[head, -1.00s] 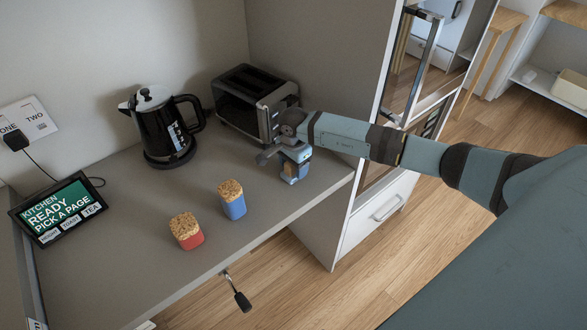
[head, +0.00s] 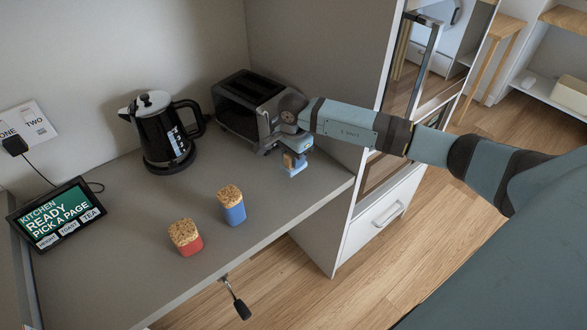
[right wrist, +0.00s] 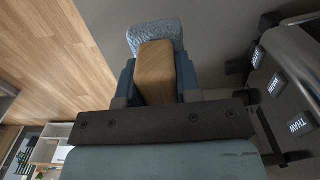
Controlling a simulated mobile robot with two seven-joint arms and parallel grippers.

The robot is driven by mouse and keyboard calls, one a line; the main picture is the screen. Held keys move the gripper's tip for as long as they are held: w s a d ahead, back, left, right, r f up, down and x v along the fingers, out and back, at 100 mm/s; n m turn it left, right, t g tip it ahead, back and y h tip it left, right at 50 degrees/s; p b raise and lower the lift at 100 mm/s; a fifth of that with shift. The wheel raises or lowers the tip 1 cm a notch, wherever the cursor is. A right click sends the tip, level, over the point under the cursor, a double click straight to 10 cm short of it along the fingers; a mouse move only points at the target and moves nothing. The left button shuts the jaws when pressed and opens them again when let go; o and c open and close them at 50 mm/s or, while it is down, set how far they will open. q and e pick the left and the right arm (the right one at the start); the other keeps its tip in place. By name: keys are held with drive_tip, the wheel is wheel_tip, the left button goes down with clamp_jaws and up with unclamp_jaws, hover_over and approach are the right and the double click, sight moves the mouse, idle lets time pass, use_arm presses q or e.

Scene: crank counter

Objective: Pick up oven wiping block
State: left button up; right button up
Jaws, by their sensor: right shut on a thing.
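The wiping block (head: 294,170) has a wooden grip and a blue pad. In the head view it hangs below my right gripper (head: 293,156), near the front of the toaster. In the right wrist view my right gripper (right wrist: 157,82) has its two fingers on either side of the block's wooden part (right wrist: 155,65), shut on it. The fuzzy blue pad (right wrist: 155,33) shows beyond the fingertips. I cannot tell for sure how far the pad is above the counter (head: 130,250). My left gripper is not in view.
A black toaster (head: 240,100) stands close to the left of my right gripper. A kettle (head: 160,135), blue (head: 233,210) and red (head: 188,242) cork-topped jars and a tablet (head: 58,213) stand on the counter. A crank (head: 237,300) sticks out below its front edge.

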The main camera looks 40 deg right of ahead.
wheel_tip(320, 180, up, 14)
drive_tip(key=b, duration=0.1)
drive_tip(key=shift+r, duration=0.2)
